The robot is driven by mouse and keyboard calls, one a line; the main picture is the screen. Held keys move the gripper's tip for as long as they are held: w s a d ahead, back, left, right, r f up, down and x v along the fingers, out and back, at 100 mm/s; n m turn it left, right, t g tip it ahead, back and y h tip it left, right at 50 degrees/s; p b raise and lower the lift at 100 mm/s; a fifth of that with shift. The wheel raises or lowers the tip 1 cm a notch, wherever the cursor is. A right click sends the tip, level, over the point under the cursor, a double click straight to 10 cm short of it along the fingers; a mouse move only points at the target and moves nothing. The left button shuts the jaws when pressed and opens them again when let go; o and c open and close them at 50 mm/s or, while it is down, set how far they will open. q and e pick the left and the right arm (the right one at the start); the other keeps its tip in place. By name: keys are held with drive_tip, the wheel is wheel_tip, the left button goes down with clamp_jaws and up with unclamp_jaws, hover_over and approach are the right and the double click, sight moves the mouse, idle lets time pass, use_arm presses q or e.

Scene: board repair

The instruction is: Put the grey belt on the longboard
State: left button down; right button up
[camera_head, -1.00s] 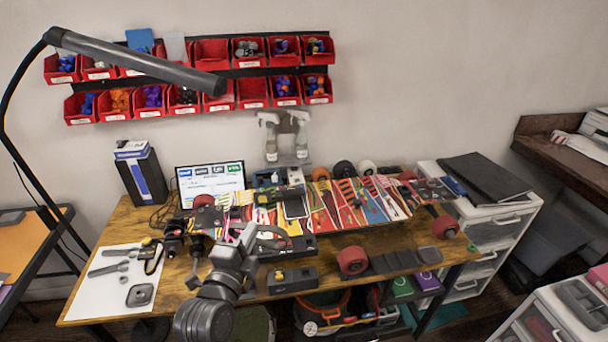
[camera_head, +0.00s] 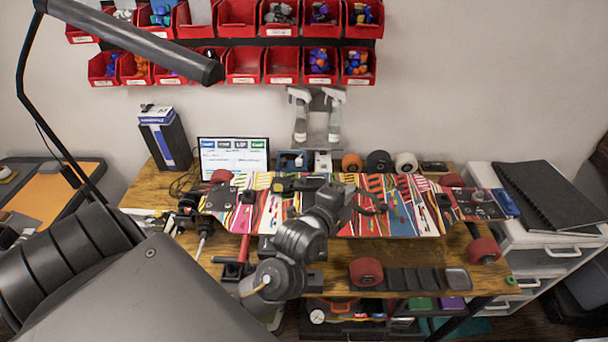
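The longboard (camera_head: 405,222) lies across the workbench with its striped, many-coloured face up. Dark trucks and red wheels show at its ends. My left gripper (camera_head: 376,203) is over the middle of the longboard, and its small dark fingers are hard to make out against the stripes. I cannot tell whether it is open or shut, or whether it holds anything. I cannot pick out the grey belt in this view. My own arm covers much of the left end of the bench. My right gripper is not in view.
A screen (camera_head: 233,157) and a dark box (camera_head: 166,143) stand behind the board at left. Red bins (camera_head: 243,66) hang on the wall. A loose red wheel (camera_head: 366,271) and a dark strip of trays (camera_head: 415,279) lie in front. White drawers (camera_head: 550,247) stand at right.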

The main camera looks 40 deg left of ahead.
use_arm(q)
drive_tip(key=w+a+f+g+p, duration=0.2)
drive_tip(key=w+a+f+g, duration=0.1)
drive_tip(key=n+g+p, duration=0.3)
drive_tip(key=g+p, duration=0.3)
drive_tip(key=g, duration=0.3)
hover_over(301, 205)
drive_tip(key=w+d, duration=0.3)
drive_tip(key=shift+y, duration=0.3)
wheel_tip(301, 205, down, 4)
drive_tip(key=shift+a+f, duration=0.1)
drive_tip(key=shift+f, duration=0.1)
drive_tip(key=s+a+g+p, duration=0.1)
drive_tip(key=s+n+g+p, duration=0.1)
drive_tip(key=s+a+n+g+h+p, duration=0.1)
drive_tip(key=g, duration=0.1)
drive_tip(key=shift+a+r, duration=0.3)
drive_tip(key=shift+a, duration=0.05)
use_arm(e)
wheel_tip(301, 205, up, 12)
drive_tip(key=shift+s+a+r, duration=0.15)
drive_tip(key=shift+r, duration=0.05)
use_arm(q)
drive_tip(key=shift+f, duration=2.75)
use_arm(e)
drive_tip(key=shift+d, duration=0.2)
use_arm(q)
drive_tip(key=shift+f, duration=0.6)
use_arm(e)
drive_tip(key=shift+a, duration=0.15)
